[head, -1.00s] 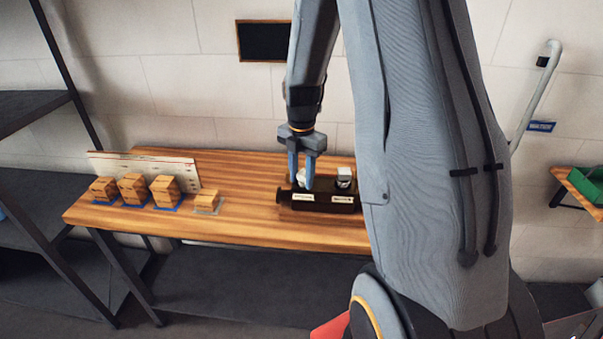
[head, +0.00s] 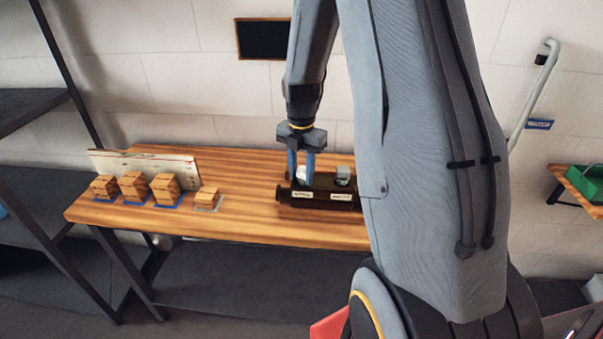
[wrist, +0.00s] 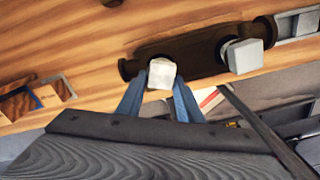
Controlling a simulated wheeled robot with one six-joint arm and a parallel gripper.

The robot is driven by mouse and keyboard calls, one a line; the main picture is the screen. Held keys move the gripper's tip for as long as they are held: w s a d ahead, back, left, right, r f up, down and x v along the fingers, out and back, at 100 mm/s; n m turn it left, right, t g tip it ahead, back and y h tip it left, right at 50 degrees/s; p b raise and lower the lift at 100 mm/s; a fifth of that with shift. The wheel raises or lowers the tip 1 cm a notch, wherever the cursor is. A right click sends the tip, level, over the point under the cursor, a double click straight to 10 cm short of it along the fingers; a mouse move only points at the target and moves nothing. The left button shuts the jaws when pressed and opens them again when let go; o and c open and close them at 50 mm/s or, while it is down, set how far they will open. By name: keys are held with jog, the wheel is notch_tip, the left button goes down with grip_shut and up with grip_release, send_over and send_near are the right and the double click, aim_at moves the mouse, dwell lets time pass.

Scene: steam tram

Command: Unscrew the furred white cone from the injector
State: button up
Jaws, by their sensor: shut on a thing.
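The injector (head: 315,200) is a dark block with light labels, lying on the wooden bench. It also shows in the wrist view (wrist: 200,58). A white cone (wrist: 161,73) stands at the injector's left part, with a faceted top. My gripper (head: 300,178) points down over it, and in the wrist view its two blue fingers (wrist: 160,92) are shut on the white cone from both sides. A second, grey-white piece (head: 343,174) stands on the injector's right part, apart from the fingers. The cone's lower end is hidden in the injector.
Several small wooden boxes (head: 135,186) stand in a row on the bench's (head: 240,165) left side, before a pale board (head: 145,165). A dark shelf rack (head: 40,110) stands at far left.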

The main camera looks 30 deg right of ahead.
aim_at(301, 172)
jog(key=shift+r+p, duration=0.75)
jog(key=shift+r, duration=2.85)
